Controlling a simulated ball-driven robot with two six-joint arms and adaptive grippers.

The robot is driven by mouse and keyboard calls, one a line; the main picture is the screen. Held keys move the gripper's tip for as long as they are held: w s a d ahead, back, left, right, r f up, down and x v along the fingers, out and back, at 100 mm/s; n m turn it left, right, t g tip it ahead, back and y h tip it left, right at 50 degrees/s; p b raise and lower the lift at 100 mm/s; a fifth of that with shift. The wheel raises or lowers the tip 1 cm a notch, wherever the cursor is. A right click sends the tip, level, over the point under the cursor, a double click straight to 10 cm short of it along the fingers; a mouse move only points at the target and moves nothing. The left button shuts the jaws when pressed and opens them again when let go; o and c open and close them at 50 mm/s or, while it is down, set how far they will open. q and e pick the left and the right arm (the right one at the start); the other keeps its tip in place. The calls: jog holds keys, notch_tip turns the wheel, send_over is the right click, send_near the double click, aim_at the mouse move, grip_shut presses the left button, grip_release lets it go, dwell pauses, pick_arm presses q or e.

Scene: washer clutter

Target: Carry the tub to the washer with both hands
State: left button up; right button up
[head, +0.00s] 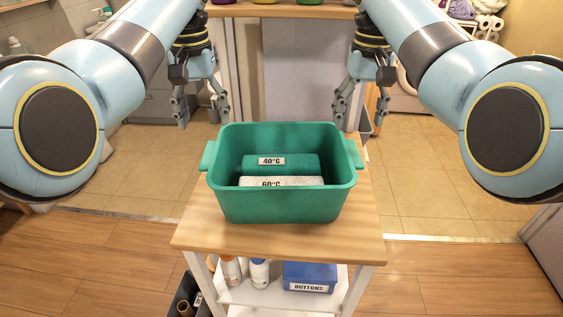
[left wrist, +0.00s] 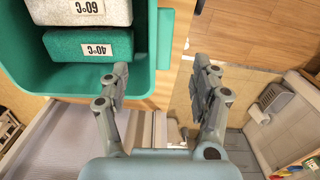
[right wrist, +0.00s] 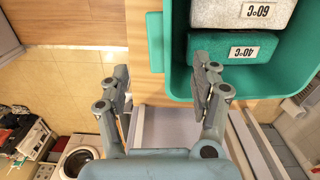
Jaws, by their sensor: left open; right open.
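The green tub (head: 285,205) stands upright on a small wooden-topped cart. It holds a green block marked 40°C (head: 300,161) and a pale block marked 60°C (head: 302,182). My left gripper (head: 204,112) is open and empty, above and beyond the tub's left handle (head: 208,156). My right gripper (head: 361,110) is open and empty, above and beyond the right handle (head: 355,153). Both wrist views show a handle, left (left wrist: 165,38) and right (right wrist: 155,40), ahead of spread fingers, apart from them. A white front-loading washer (right wrist: 78,160) shows partly in the right wrist view.
The cart's wooden top (head: 275,236) has bare room in front of the tub. A blue BUTTONS box (head: 310,274) and bottles stand on its lower shelf. A counter (head: 280,11) is behind. Tiled floor (head: 428,165) lies clear at the right.

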aim_at(211, 151)
pick_arm(q)
jog(key=shift+w, duration=0.5)
pick_arm(e)
jog(key=shift+w, duration=0.5)
pick_arm(q)
jog(key=shift+s, duration=0.3)
pick_arm(e)
jog(key=shift+s, duration=0.3)
pick_arm(q)
notch_tip(211, 151, down, 11)
jog(key=shift+w+r, duration=0.1)
jog(key=shift+r, duration=0.05)
pick_arm(e)
notch_tip(211, 151, down, 11)
jog(key=shift+r, duration=0.15)
pick_arm(q)
jog(key=shift+c, duration=0.4)
pick_arm(e)
jog(key=shift+c, duration=0.4)
pick_arm(q)
jog(key=shift+a, duration=0.1)
grip_shut()
pick_arm(e)
jog(key=shift+w, duration=0.1)
grip_shut()
